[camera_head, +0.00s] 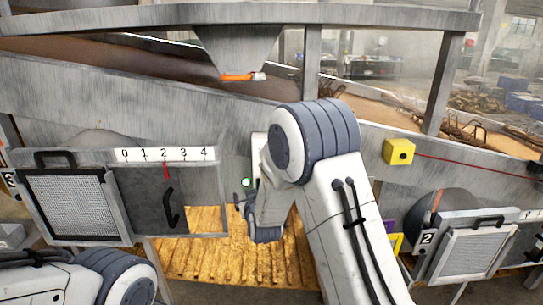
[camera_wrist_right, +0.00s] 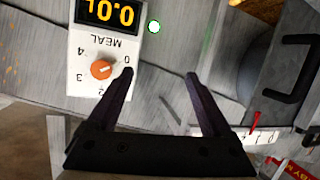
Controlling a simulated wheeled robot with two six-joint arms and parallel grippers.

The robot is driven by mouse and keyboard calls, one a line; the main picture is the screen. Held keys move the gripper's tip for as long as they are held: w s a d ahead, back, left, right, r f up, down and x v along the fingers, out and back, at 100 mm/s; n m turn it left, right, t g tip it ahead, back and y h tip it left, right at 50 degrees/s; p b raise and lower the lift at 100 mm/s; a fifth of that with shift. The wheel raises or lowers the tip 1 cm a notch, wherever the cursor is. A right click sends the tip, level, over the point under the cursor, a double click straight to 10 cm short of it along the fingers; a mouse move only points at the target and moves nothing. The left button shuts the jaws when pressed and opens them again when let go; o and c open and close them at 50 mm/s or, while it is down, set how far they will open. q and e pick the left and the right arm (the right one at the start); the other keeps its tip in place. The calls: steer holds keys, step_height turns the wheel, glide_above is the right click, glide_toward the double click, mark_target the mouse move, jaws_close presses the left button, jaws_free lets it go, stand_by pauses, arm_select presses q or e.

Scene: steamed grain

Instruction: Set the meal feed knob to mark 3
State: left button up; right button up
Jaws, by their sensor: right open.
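The meal feed knob (camera_wrist_right: 102,69) is a small orange dial on a white panel (camera_wrist_right: 84,92) labelled MEAL, seen upside down in the right wrist view. Marks 0, 4 and 3 show around it; the mark 2 is partly hidden by a finger. A pale line on the knob seems to point towards 0, but it is small. My right gripper (camera_wrist_right: 160,73) is open and empty; one finger is beside the knob, which is not between the fingers. In the head view my right arm hides the knob. My left gripper is out of view.
A green light (camera_head: 246,182) shows beside the panel. A scale plate (camera_head: 164,154) marked 0 to 4 has a red pointer (camera_head: 166,171) near 2, above a black handle (camera_head: 171,208).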

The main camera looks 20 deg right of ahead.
steer(key=w+d+r+m+t+h+p, duration=0.1)
steer(key=d+h, duration=0.1)
steer(key=d, duration=0.3)
steer(key=w+d+r+m+t+h, duration=0.1)
steer(key=d+t+h, duration=0.1)
steer(key=d, duration=0.3)
steer(key=p+x, duration=0.4)
steer(key=x, duration=0.6)
steer(key=shift+w+a+f, duration=0.15)
steer(key=shift+w+f, duration=0.05)
steer(key=shift+w, duration=0.1)
